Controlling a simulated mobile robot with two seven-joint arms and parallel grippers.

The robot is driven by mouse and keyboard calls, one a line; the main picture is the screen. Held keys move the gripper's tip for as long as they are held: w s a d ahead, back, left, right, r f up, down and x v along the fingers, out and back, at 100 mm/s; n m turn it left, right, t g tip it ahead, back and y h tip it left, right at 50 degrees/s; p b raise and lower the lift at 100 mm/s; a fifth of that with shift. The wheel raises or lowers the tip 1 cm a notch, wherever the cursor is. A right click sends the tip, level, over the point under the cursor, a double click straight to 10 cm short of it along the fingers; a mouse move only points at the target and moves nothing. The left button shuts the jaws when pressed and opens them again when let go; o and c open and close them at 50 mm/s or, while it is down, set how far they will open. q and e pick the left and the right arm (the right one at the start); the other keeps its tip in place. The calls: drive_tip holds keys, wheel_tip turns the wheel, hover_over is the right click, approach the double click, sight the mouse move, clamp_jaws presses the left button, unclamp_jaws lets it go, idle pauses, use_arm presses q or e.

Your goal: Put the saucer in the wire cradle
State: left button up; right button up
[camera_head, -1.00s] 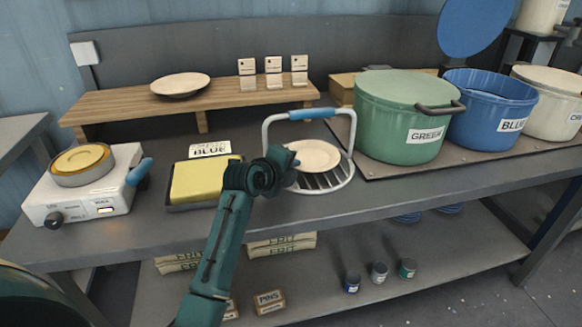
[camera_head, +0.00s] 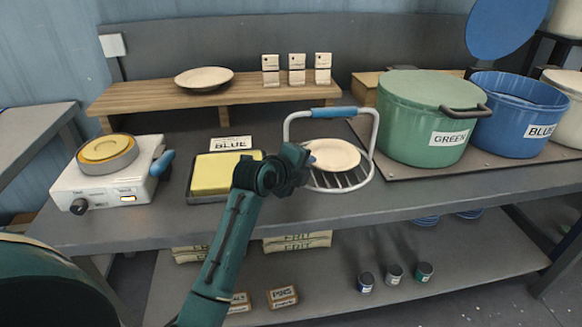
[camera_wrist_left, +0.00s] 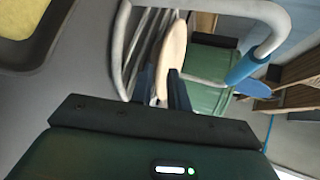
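The saucer (camera_head: 334,154) is a pale cream disc at the white wire cradle (camera_head: 371,160), within its outline in the head view. The cradle has a blue grip (camera_head: 333,112) on its hoop and wire bars below. My left gripper (camera_head: 303,164) is at the saucer's left edge. In the left wrist view the saucer (camera_wrist_left: 172,58) stands edge-on with its near rim between the fingers (camera_wrist_left: 162,90), which look closed on it. The cradle's bars (camera_wrist_left: 133,50) are just beside it. Whether the saucer touches the bars is unclear. My right gripper is not in view.
A yellow sponge-like block in a tray (camera_head: 222,175) and a hot plate (camera_head: 110,178) are left of the cradle. A green pot (camera_head: 420,115) and blue pot (camera_head: 505,115) stand right. A wooden shelf (camera_head: 230,97) behind holds another plate (camera_head: 204,78).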

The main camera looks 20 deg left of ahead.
use_arm(q)
drive_tip(key=v, duration=0.8)
drive_tip(key=shift+s+r+p, duration=0.1)
drive_tip(key=shift+s+p, duration=0.2)
drive_tip(key=shift+s, duration=0.2)
